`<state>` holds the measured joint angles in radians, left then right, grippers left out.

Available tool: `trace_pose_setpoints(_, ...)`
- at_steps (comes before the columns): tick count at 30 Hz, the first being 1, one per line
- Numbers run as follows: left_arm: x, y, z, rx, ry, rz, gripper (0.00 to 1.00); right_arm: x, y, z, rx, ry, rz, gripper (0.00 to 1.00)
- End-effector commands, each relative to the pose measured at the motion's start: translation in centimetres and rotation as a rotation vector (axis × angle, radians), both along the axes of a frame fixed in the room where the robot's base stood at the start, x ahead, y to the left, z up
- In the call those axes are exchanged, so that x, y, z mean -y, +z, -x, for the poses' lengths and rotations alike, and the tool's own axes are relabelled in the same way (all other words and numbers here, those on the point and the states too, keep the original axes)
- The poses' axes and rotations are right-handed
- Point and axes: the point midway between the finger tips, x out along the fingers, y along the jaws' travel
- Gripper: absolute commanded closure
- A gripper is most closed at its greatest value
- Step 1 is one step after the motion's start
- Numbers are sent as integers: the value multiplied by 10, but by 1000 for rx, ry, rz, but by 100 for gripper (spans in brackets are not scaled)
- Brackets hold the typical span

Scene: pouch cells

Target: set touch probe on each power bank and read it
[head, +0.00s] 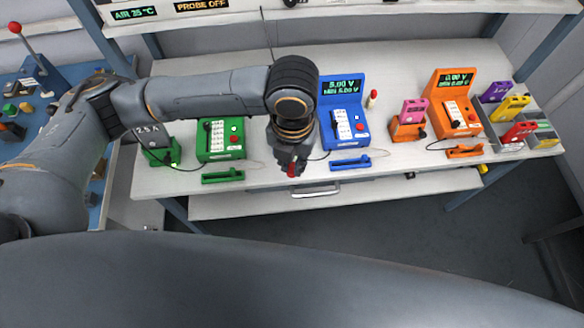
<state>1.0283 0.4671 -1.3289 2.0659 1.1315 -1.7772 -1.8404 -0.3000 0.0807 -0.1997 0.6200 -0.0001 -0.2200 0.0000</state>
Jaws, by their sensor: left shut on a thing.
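My left gripper (290,163) points down over the front of the bench, left of the blue meter (343,112), shut on a small red thing (292,171). The fingers hide most of it, so I cannot tell whether it is the touch probe. A pink power bank (413,110) stands in an orange holder beside the orange meter (453,104). A dark block marked 2.5 A (148,134) sits in a green holder, partly behind my arm. Purple (495,92), yellow (511,107) and red (519,131) power banks lie in a grey tray. My right gripper is out of view.
The green meter (220,139) is partly behind my arm. Green (223,176), blue (350,163) and orange (464,152) trays lie along the bench front, with thin cables nearby. A red-topped piece (372,98) stands behind. An overhead sign (202,5) reads PROBE OFF.

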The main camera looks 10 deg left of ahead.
Motion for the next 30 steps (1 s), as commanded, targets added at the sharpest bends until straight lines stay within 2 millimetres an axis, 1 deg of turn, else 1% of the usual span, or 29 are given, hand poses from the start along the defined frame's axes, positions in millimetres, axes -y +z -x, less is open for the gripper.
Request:
trace_pose_setpoints(1,-2,0,-8,1,5,-1,100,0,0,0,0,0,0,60)
trace_pose_setpoints(9,-6,-1,-44,0,2,0,100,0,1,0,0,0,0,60)
trace_pose_setpoints(12,-8,-1,-53,0,1,0,100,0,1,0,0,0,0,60)
trace_pose_setpoints(17,-8,-1,-59,0,0,0,100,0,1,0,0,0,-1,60)
trace_pose_setpoints(19,-9,-2,-65,1,1,0,100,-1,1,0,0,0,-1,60)
trace_pose_setpoints(30,-17,-4,-116,1,2,1,100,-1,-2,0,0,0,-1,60)
